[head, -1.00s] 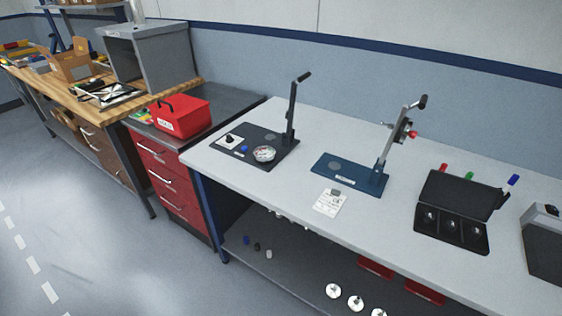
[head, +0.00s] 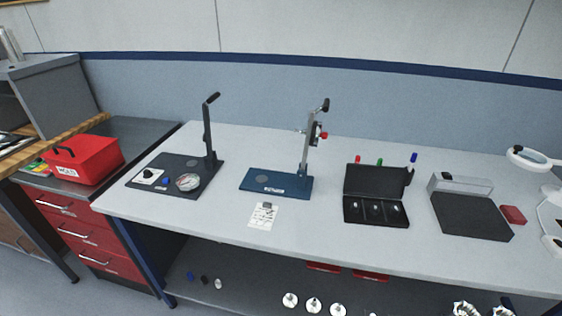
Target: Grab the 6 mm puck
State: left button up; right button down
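An open black case (head: 375,208) stands on the grey workbench, with several small light pieces in its compartments. Their sizes cannot be read, so I cannot tell whether one is the 6 mm puck. Several round white-metal parts (head: 313,304) sit on the lower shelf, and small blue, black and white pieces (head: 204,280) lie on that shelf at the left.
On the workbench (head: 330,237) stand a black press stand with a dial (head: 188,182), a blue press stand (head: 275,184), a paper card (head: 263,215), a dark flat plate (head: 470,216) and a magnifier lamp (head: 530,157). The bench front is mostly clear.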

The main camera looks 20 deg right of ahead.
aim_at(355, 207)
jog(key=z, duration=1.25)
jog(key=i+z, duration=0.35)
jog(key=i, duration=0.2)
